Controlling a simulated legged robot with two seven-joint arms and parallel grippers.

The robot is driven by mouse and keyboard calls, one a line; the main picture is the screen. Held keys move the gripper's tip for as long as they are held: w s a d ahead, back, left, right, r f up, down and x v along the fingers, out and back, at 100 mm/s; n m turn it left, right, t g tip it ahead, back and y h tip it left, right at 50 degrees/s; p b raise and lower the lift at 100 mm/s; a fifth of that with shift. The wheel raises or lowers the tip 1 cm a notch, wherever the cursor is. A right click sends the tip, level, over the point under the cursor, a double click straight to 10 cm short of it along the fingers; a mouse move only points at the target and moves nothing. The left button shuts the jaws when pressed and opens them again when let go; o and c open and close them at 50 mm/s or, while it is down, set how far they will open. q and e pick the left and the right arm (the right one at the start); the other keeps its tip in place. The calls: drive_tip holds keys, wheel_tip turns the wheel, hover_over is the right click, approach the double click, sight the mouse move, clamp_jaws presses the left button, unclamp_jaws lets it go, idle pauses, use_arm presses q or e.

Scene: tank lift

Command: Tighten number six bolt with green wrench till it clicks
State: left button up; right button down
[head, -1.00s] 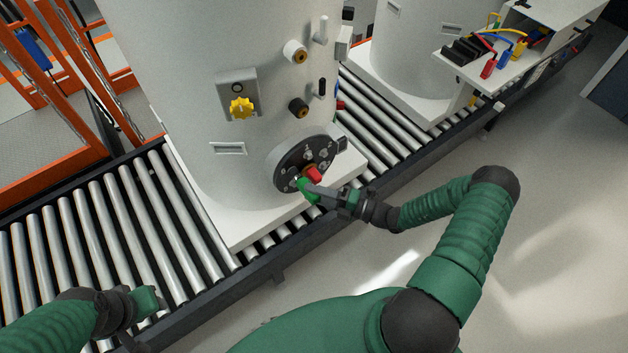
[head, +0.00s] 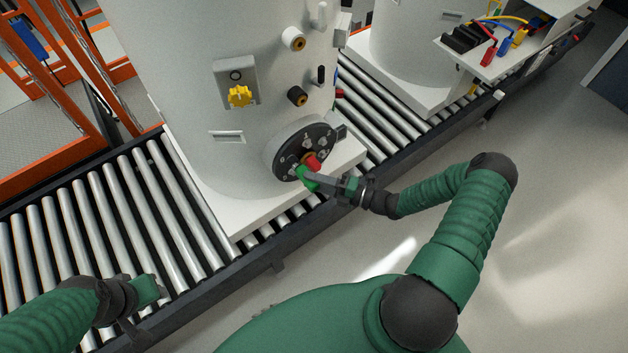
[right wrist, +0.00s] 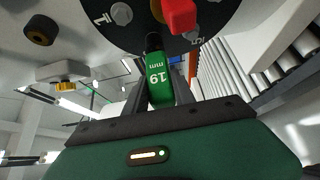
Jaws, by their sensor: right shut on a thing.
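A round black flange (head: 290,160) with bolts sits low on the white tank (head: 190,90). My right gripper (head: 316,182) is shut on the green wrench (head: 306,178), whose head end is at the flange's lower edge. In the right wrist view the wrench (right wrist: 160,92) is marked 19 mm and reaches up to the flange (right wrist: 140,35). A red part (right wrist: 180,14) stands out from the flange just beside it. I cannot tell which numbered bolt the wrench is on. My left gripper (head: 150,291) is at the lower left, away from the tank; its jaws are unclear.
The tank stands on a white base plate on a roller conveyor (head: 120,210). A yellow knob (head: 240,96) and several fittings stick out of the tank above the flange. A second tank (head: 400,50) and a white bench with cables (head: 510,55) stand behind. Floor at right is clear.

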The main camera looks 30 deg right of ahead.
sight(316, 189)
drive_tip(key=shift+f+b, duration=0.15)
drive_tip(key=shift+b, duration=0.15)
drive_tip(key=m+t+b, duration=0.1)
drive_tip(key=m+b, duration=0.1)
drive_tip(key=f+m+t+b, duration=0.1)
drive_tip(key=m+b, duration=0.1)
drive_tip(key=m+t+y+b, duration=0.1)
drive_tip(key=m+b, duration=0.1)
drive_tip(key=shift+a+f+t+b, duration=0.2)
drive_tip(key=shift+f+t+b, duration=0.05)
drive_tip(key=shift+t+b, duration=0.15)
drive_tip(key=m+t+h+b, duration=0.1)
drive_tip(key=m+t+b, duration=0.1)
drive_tip(key=m, duration=0.2)
drive_tip(key=shift+a, duration=0.1)
drive_tip(key=shift+r+m+t+p, duration=0.3)
drive_tip(key=shift+r+m+p, duration=0.35)
drive_tip(key=shift+r, duration=0.15)
drive_tip(key=shift+s, duration=0.15)
drive_tip(key=s, duration=0.2)
drive_tip(key=s+p, duration=0.1)
drive_tip(key=s, duration=0.1)
drive_tip(key=shift+d, duration=0.2)
drive_tip(key=s+p, duration=0.1)
drive_tip(key=s, duration=0.9)
drive_tip(key=shift+s+d, duration=0.25)
drive_tip(key=shift+d, duration=0.15)
drive_tip(key=shift+h, duration=0.3)
